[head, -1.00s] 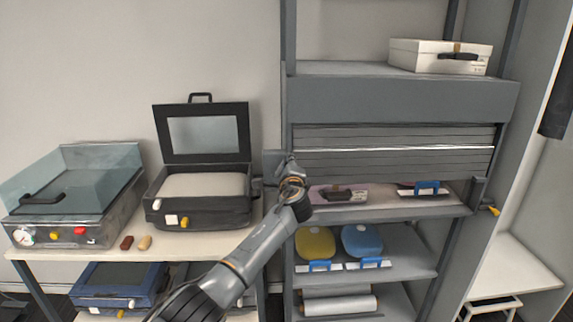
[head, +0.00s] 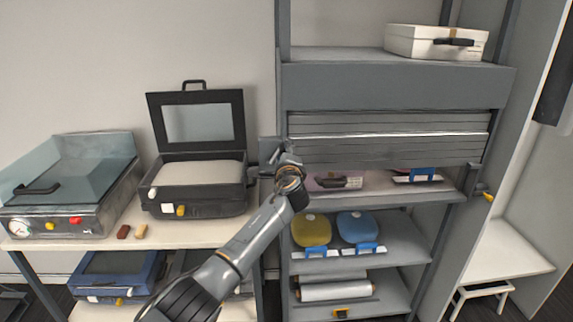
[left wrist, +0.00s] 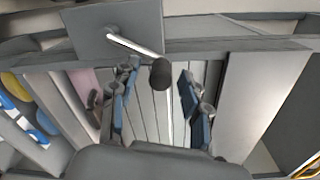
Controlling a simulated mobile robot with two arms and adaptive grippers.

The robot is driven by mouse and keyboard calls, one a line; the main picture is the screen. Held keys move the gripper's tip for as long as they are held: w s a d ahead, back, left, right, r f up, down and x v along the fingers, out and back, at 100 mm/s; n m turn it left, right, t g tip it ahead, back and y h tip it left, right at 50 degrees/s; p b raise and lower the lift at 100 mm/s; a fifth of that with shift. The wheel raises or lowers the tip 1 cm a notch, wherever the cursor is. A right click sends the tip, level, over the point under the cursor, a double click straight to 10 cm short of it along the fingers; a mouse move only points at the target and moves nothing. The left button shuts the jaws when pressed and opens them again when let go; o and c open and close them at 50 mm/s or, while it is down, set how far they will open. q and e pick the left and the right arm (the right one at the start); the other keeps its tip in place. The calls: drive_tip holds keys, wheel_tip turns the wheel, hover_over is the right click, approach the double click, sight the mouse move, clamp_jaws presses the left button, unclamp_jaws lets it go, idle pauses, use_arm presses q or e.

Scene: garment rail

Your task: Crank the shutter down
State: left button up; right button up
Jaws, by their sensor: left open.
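The grey slatted shutter (head: 390,138) hangs partway down in the shelf unit, with an open gap below its lower edge. The crank's dark knob (left wrist: 160,75) sits at the end of a light metal arm (left wrist: 130,45) on a grey plate (left wrist: 90,25); in the head view the plate (head: 268,150) is at the unit's left post. My left gripper (head: 287,156) is at the crank there. In the left wrist view the gripper (left wrist: 160,100) has its two blue-padded fingers apart, with the knob between them in the picture; contact cannot be told. My right gripper is not in view.
Below the shutter lie a pinkish case (head: 335,181) and a blue-handled item (head: 416,175). A table at left holds an open black case (head: 197,180) close to my left arm. A yellow-tipped lever (head: 487,196) projects at right.

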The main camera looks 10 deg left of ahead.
use_arm(q)
drive_tip(key=v, duration=1.1)
drive_tip(key=shift+s+f, duration=0.1)
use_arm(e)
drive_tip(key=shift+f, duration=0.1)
